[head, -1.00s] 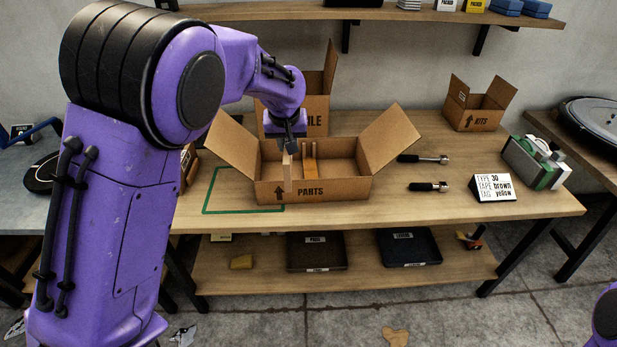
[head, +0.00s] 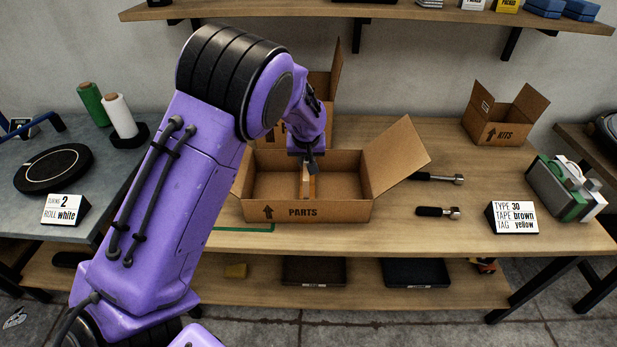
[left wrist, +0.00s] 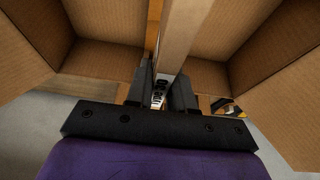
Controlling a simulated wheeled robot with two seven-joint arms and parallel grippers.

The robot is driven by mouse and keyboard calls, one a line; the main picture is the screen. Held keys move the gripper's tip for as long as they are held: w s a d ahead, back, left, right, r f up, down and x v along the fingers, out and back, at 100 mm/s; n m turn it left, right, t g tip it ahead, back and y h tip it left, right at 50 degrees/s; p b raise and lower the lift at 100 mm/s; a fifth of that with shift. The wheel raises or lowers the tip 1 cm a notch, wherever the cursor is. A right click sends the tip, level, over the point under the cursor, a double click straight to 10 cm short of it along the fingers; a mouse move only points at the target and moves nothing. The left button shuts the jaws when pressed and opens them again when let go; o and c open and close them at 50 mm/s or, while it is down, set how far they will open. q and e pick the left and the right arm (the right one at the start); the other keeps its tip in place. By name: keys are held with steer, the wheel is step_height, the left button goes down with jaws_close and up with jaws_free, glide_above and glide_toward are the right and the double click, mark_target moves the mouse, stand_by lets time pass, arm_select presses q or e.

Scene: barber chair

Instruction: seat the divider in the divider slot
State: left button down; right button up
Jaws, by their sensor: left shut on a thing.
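The divider, a thin pale panel, is in my left gripper (head: 309,164), inside the open PARTS box (head: 345,210). In the head view the divider (head: 305,182) hangs upright below the jaws near the middle of the box. The orange-brown divider slot (head: 313,187) shows close on its right. In the left wrist view the divider (left wrist: 184,32) runs up from between the jaws (left wrist: 161,88), and the slot (left wrist: 153,25) shows just left of it. I cannot tell whether the divider's lower edge is in the slot. My right gripper is out of view.
The box's right flap (head: 396,158) stands open outward; my arm covers the left side. Two black-handled tools (head: 437,212) lie right of the box. Another box stands behind.

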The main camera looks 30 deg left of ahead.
arm_select(q)
step_height(320, 180, down, 3)
steer(key=shift+w+f, duration=0.1)
steer(key=shift+w, duration=0.05)
step_height(320, 180, down, 3)
steer(key=shift+d+f, duration=0.1)
steer(key=shift+f, duration=0.45)
steer(key=c, duration=1)
jaws_free()
steer(key=shift+f, duration=0.1)
steer(key=v, duration=1.2)
